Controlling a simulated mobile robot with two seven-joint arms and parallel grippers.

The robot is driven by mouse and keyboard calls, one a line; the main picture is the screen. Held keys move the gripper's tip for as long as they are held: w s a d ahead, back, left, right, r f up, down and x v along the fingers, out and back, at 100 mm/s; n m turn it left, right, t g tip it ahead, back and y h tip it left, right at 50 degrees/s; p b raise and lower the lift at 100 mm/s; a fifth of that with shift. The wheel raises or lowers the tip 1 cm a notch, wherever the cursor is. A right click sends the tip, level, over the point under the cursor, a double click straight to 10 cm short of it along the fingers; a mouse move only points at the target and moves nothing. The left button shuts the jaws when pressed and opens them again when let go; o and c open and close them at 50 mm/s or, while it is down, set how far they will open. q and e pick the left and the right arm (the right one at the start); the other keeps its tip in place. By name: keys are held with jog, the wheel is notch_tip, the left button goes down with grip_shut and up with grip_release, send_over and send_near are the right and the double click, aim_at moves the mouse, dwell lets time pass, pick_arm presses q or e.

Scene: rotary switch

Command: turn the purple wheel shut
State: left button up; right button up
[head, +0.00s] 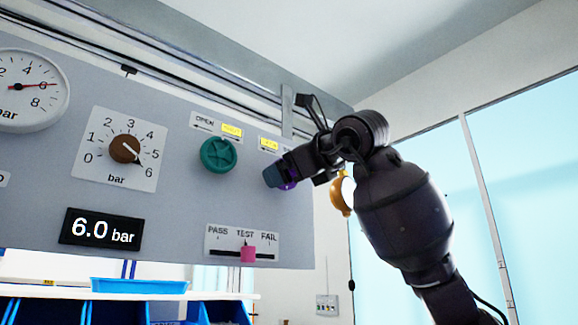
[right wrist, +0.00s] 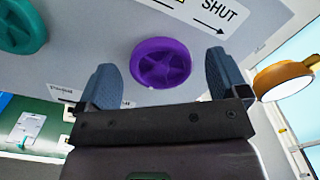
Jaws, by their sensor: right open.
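The purple wheel (right wrist: 162,63) is mounted on the grey panel, and in the right wrist view it sits between the two blue fingertips of my right gripper (right wrist: 163,72). The gripper is open, with a gap between each finger and the wheel's rim. In the head view my right gripper (head: 280,175) is at the panel's right side and hides most of the wheel; only a bit of purple (head: 290,185) shows. A label with SHUT and a right-pointing arrow (right wrist: 205,14) is above the wheel in the right wrist view. My left gripper is not in view.
A green wheel (head: 218,155) is left of the purple one. The panel also has a brown knob (head: 124,149), a gauge (head: 30,90), a 6.0 bar display (head: 101,229) and a pink slider (head: 247,253). An orange round object (right wrist: 285,80) is close on the right.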

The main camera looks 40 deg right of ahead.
jog(key=shift+w, duration=0.4)
jog(key=c, duration=0.9)
